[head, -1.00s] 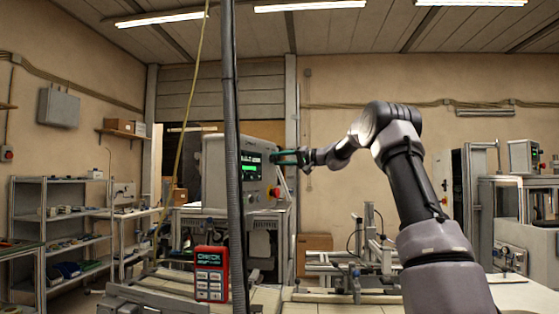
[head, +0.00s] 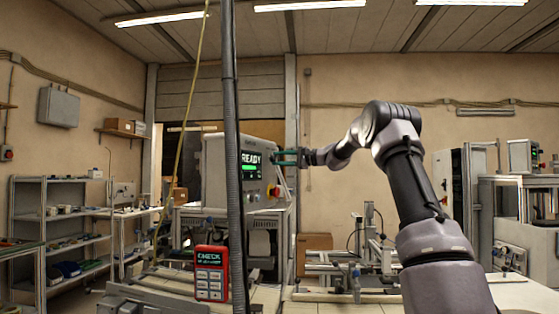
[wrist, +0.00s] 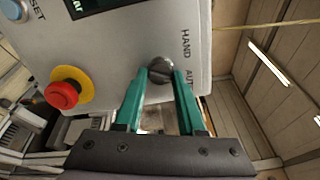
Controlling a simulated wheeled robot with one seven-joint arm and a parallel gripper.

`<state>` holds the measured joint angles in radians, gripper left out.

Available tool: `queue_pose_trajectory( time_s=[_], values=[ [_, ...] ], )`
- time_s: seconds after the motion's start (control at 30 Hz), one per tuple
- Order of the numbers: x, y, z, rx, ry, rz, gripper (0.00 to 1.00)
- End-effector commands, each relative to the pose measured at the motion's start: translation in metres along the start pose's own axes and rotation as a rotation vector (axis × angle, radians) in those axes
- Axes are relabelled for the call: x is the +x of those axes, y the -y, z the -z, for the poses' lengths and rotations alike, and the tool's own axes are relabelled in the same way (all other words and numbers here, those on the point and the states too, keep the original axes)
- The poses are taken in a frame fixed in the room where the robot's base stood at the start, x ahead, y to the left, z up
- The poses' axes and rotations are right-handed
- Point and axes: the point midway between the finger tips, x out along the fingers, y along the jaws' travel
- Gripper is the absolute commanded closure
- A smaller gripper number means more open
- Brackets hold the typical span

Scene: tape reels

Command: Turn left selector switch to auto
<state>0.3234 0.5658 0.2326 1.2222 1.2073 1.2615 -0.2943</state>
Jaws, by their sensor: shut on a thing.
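The selector switch (wrist: 159,71) is a round dark knob on the grey control box (head: 217,178). The wrist view shows it between my green fingertips, with the labels HAND and AUTO printed beside it. AUTO is partly hidden by a finger. My gripper (wrist: 161,76) is shut on the knob; the knob's exact pointing is hard to tell. In the head view my gripper (head: 288,157) is at the box's right side, and the knob is too small to make out. The box's display (head: 251,163) reads READY above a green bar. I see only one selector.
A red emergency button on a yellow ring (wrist: 64,94) sits close to the knob, with a blue RESET button (wrist: 14,9) farther off. A red CHECK panel (head: 211,273) stands in front. A dark vertical hose (head: 233,120) crosses before the box.

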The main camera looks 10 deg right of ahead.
Motion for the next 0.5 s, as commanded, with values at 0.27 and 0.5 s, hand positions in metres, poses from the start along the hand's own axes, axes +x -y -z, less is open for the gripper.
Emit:
queue_pose_trajectory(
  time_s=[0.27,0.5],
  values=[
    [-0.0003,-0.0014,0.0007,0.111,-0.001,-0.002,1.00],
    [-0.0003,-0.0015,0.0008,0.142,-0.001,-0.002,1.00]
  ],
)
